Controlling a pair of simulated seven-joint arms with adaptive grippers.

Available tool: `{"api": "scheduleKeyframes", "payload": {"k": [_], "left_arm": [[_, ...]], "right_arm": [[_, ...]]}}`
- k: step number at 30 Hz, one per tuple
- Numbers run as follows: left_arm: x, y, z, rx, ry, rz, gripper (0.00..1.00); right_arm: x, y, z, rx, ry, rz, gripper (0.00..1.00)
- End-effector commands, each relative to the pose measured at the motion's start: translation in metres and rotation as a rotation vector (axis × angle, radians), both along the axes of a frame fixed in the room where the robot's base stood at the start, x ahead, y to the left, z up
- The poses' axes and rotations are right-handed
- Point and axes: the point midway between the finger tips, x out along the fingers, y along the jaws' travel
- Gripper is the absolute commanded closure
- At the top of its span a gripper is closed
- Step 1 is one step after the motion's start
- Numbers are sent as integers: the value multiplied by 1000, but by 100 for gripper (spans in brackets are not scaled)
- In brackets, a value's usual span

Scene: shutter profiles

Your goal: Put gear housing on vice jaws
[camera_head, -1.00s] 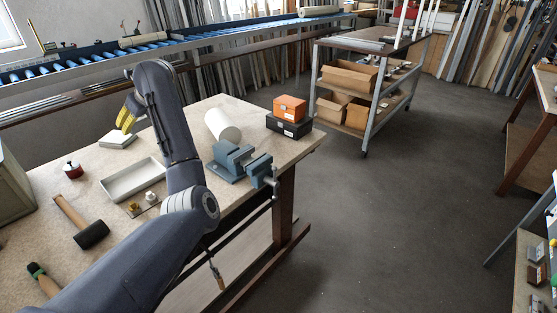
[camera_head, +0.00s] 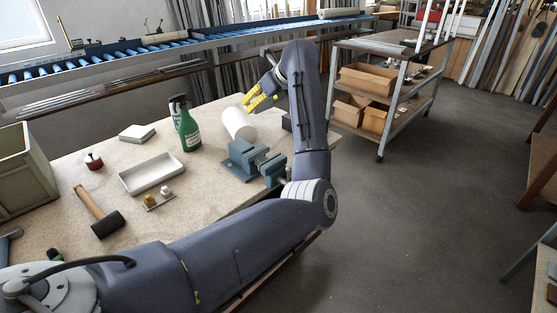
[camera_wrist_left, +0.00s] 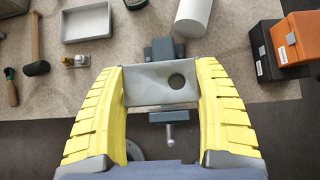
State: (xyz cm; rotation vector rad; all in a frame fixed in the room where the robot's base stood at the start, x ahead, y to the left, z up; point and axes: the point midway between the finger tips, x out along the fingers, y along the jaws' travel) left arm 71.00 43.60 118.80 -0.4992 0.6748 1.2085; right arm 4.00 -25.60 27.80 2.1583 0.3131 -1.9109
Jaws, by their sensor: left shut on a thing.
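My left gripper (camera_wrist_left: 163,105) has yellow ribbed fingers and is shut on the gear housing (camera_wrist_left: 148,84), a grey block with a round dark hole, seen in the left wrist view. In the head view the left gripper (camera_head: 262,92) is up in the air beyond the vice, left of my forearm; the housing is hard to make out there. The blue-grey vice (camera_head: 243,160) stands near the bench's right edge. In the wrist view the vice (camera_wrist_left: 163,48) lies below the housing, which covers the middle of the jaws. The right gripper is not in view.
A white cylinder (camera_head: 238,123) and a green bottle (camera_head: 188,132) stand behind the vice. Black (camera_wrist_left: 270,60) and orange (camera_wrist_left: 300,38) boxes lie right of it. A tray (camera_head: 152,176), brass-coloured part (camera_head: 152,200) and mallet (camera_head: 100,213) are on the left.

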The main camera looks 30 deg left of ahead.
Motion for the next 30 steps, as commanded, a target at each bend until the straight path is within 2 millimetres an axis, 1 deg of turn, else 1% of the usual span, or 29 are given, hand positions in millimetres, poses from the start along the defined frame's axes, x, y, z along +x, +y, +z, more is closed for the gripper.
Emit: {"api": "scheduleKeyframes", "payload": {"k": [2,5,15,21,25,30], "left_arm": [[-1,0,-4,1,0,4,79],[-1,0,-17,1,1,6,79],[-2,0,-91,3,4,5,79],[-2,0,-128,4,2,4,78],[-1,-1,-145,2,1,4,78],[-1,-1,-154,2,-2,4,79]], "right_arm": [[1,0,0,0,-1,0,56],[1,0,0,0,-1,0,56],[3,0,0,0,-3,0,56],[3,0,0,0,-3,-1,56],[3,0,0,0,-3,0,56],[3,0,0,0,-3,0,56]]}}
